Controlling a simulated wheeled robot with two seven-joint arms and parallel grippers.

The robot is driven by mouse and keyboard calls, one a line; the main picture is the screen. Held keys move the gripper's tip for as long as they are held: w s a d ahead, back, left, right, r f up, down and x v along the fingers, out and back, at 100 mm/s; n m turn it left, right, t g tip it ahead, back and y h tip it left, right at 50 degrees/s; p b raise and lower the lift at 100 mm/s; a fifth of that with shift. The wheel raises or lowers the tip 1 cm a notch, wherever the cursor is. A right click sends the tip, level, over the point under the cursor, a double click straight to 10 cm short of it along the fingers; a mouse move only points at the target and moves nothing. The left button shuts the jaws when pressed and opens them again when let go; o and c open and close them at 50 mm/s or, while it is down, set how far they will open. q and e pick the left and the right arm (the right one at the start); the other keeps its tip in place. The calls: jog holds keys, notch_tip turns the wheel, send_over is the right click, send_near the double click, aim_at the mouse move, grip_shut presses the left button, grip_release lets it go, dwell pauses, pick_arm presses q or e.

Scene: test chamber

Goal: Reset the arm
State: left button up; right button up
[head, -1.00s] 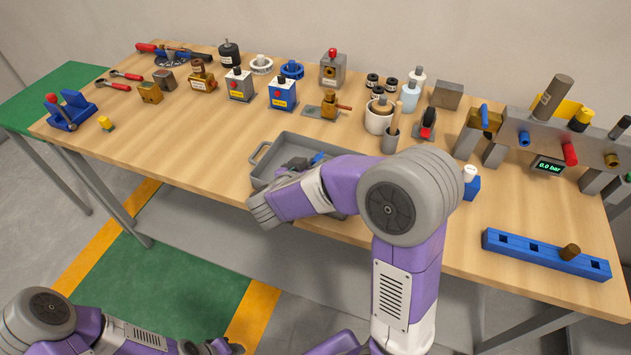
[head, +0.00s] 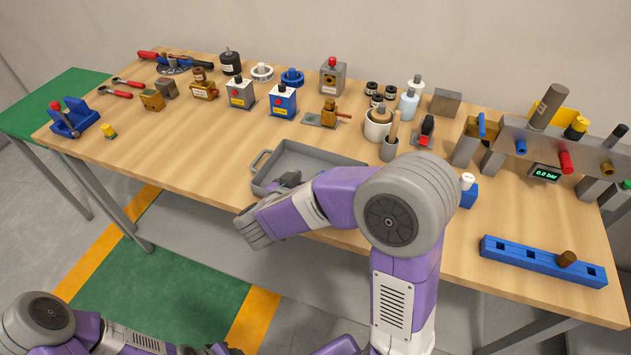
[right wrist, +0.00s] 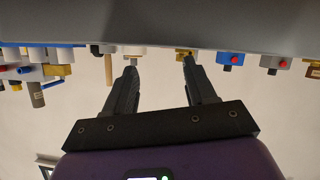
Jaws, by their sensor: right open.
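My right arm, purple and grey, reaches over the front edge of the workbench (head: 200,170) in the head view.
A blue rail with holes (head: 540,262) lies at the front right. A manifold with a gauge (head: 545,173) stands at the right. Several boxes, valves and bottles line the back.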

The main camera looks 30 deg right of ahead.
jog(key=shift+p+v, duration=0.4)
jog(key=shift+v, duration=1.4)
jog(key=shift+r, duration=0.1)
